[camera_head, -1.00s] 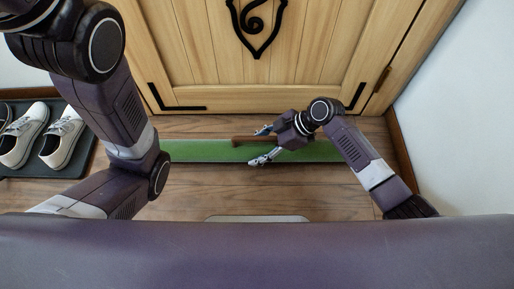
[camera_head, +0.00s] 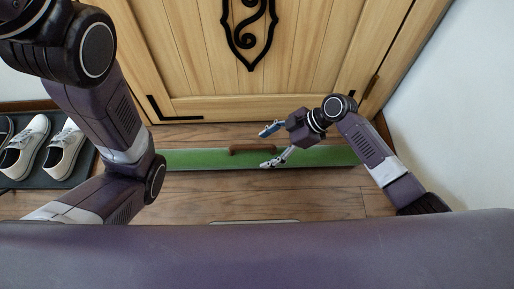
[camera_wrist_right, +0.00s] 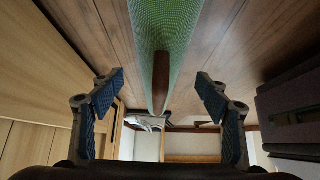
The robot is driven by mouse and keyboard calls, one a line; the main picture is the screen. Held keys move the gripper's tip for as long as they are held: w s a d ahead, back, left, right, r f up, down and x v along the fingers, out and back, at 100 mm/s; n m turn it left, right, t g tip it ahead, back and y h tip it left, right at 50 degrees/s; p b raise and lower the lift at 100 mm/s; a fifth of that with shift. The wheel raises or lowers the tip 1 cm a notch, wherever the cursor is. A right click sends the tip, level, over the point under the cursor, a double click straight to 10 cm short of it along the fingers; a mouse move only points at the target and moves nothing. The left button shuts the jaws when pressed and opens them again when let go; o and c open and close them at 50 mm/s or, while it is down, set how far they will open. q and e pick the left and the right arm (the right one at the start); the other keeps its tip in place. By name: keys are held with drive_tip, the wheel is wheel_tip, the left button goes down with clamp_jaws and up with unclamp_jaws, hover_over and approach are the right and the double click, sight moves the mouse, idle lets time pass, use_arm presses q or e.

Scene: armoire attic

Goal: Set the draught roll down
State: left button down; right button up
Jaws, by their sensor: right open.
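The green draught roll (camera_head: 205,158) lies along the wooden floor, parallel to the foot of the door. Its brown handle (camera_head: 245,149) is on top. The roll (camera_wrist_right: 162,25) and handle (camera_wrist_right: 161,82) also show in the right wrist view, between the open fingers and touching neither. My right gripper (camera_head: 270,146) is open and empty, to the right of most of the handle and above the roll. My left arm comes in from the left, but its gripper is out of view.
The wooden door (camera_head: 250,75) with a black iron ornament stands behind the roll. White shoes (camera_head: 66,148) sit on a dark tray (camera_head: 84,176) at the left. A white wall (camera_head: 455,110) is at the right. Bare floor (camera_head: 255,200) lies in front of the roll.

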drive_tip(key=p+v, duration=0.2)
drive_tip(key=v, duration=0.3)
drive_tip(key=shift+d+r, duration=0.1)
